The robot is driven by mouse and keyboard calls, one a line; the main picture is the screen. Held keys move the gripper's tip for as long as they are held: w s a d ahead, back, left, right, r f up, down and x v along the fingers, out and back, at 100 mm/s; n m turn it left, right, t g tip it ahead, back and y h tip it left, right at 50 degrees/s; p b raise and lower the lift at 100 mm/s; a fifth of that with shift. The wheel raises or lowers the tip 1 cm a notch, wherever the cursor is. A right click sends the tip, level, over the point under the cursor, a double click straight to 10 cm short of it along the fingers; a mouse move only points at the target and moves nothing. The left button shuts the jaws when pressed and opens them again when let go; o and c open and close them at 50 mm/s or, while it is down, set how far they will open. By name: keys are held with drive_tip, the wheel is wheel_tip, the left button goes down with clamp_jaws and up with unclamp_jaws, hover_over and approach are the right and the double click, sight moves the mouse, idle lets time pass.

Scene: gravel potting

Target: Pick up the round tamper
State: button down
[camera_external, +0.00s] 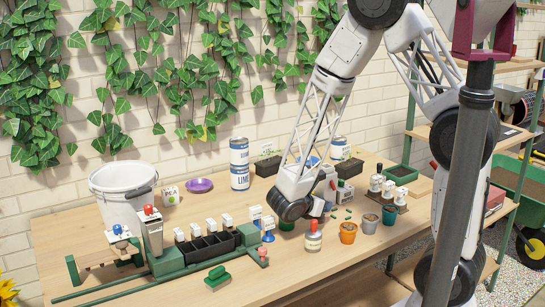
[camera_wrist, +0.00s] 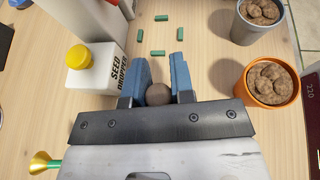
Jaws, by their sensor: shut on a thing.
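My gripper (camera_wrist: 161,76) shows in the wrist view with its two blue fingers closed on a dark brown round knob. The knob (camera_wrist: 158,94) looks like the top of the round tamper's handle and sits between the fingers near their base. The rest of the tamper is hidden below the knob and the gripper body. I cannot tell whether the tamper touches the table.
A white seed dropper (camera_wrist: 93,70) with a yellow cap stands close left of the fingers. An orange pot (camera_wrist: 272,82) and a grey pot (camera_wrist: 250,28) of brown pebbles stand to the right. Small green pieces (camera_wrist: 157,53) lie ahead.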

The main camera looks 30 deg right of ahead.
wheel_tip(320, 180, up, 7)
idle(0.5)
idle(0.6)
